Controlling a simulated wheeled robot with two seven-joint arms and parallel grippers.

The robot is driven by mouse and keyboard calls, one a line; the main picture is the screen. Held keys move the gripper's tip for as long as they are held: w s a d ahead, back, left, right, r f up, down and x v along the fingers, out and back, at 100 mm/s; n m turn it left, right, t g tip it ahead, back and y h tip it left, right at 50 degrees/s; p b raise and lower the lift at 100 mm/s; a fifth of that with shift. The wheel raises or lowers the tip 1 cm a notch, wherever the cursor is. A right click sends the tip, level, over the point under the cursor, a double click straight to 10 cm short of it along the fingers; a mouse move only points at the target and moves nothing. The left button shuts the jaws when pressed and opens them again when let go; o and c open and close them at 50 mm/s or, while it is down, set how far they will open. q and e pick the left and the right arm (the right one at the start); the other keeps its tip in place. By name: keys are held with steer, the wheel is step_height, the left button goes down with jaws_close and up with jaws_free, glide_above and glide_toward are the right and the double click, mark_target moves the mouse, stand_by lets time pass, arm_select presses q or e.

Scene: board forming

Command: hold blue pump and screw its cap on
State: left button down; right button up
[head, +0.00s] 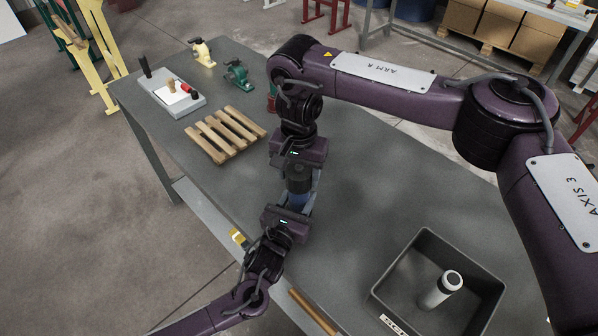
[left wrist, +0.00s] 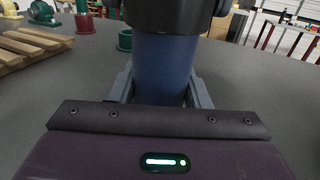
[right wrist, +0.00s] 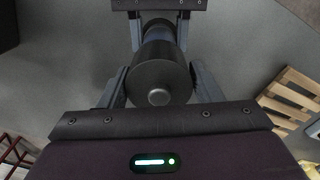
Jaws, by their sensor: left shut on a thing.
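The blue pump (left wrist: 163,68) stands upright in my left gripper (head: 297,203), whose fingers are shut on its blue body above the table. The black cap (right wrist: 158,72) sits in line on the pump's top end; how far it is screwed on cannot be seen. It also shows in the head view (head: 299,183). My right gripper (right wrist: 160,82) points down over the cap with a finger on each side. Whether those fingers press on it is unclear. In the left wrist view the cap is the dark part at the top.
The middle right of the table (head: 400,190) is clear.

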steer(key=o, duration=0.3)
steer(key=shift+r, duration=2.25)
steer(key=shift+c, duration=0.2)
